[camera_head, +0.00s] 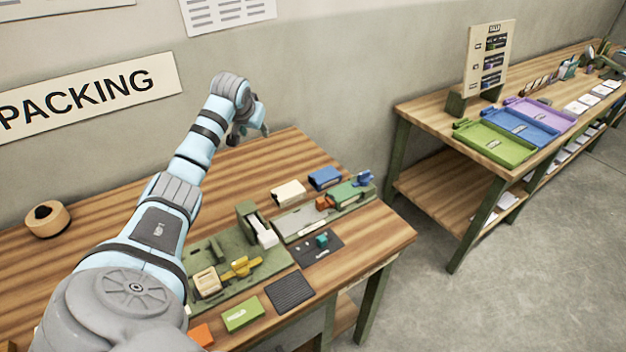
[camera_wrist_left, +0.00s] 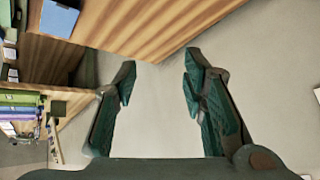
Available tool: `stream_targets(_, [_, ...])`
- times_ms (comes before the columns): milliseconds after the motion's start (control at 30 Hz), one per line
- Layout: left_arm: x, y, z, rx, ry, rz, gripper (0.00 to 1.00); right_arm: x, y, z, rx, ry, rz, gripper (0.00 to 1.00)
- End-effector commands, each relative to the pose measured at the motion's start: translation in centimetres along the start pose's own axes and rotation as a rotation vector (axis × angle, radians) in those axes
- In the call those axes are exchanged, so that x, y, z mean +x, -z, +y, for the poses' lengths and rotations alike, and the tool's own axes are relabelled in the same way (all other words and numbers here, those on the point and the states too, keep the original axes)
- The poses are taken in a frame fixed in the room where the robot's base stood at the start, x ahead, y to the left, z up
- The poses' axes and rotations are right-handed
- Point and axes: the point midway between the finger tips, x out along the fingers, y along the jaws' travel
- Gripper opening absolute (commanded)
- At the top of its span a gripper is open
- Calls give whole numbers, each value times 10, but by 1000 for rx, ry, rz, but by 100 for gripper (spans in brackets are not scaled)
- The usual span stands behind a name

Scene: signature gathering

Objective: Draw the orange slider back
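A small orange piece (camera_head: 323,203), which looks like the slider, sits on a grey plate (camera_head: 296,224) at the right part of the near bench, at the left end of a green block (camera_head: 344,193). Its exact shape is too small to tell. My left gripper (camera_head: 262,131) is raised near the wall, beyond the bench's back edge and well apart from the orange piece. In the left wrist view my left gripper (camera_wrist_left: 158,68) is open, with nothing between its fingers. My right gripper is not in view.
Close around the orange piece are a blue block (camera_head: 325,178), a cream block (camera_head: 288,192) and a blue piece (camera_head: 362,178). A green fixture with a white-faced stand (camera_head: 262,232) is to the left. A second bench (camera_head: 420,112) stands right.

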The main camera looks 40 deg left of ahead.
Motion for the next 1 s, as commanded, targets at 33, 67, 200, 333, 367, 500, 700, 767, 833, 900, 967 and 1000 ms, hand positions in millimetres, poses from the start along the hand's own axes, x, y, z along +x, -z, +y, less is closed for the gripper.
stream_targets(33, [3, -19, 48, 126, -130, -66, 38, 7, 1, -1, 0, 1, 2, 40])
stream_targets(67, [0, -31, 76, 217, -214, -103, 38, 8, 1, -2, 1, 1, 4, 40])
stream_targets(200, [-21, -67, 150, 511, -479, -181, 38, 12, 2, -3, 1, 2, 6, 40])
stream_targets(333, [-18, -77, 166, 569, -530, -192, 38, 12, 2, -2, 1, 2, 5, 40])
stream_targets(367, [-13, -79, 168, 568, -530, -193, 38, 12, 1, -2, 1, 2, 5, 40])
stream_targets(500, [18, -91, 184, 566, -528, -194, 38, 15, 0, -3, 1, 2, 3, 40])
stream_targets(700, [68, -109, 207, 564, -525, -194, 38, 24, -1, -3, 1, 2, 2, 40])
stream_targets(767, [79, -113, 212, 563, -525, -193, 38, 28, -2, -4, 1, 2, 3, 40])
stream_targets(833, [88, -115, 215, 563, -522, -192, 38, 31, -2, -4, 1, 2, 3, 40])
stream_targets(900, [93, -117, 218, 563, -522, -191, 38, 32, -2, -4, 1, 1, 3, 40])
stream_targets(967, [95, -118, 219, 564, -522, -192, 38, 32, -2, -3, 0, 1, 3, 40])
stream_targets(1000, [96, -118, 219, 564, -521, -191, 38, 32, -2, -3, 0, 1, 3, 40])
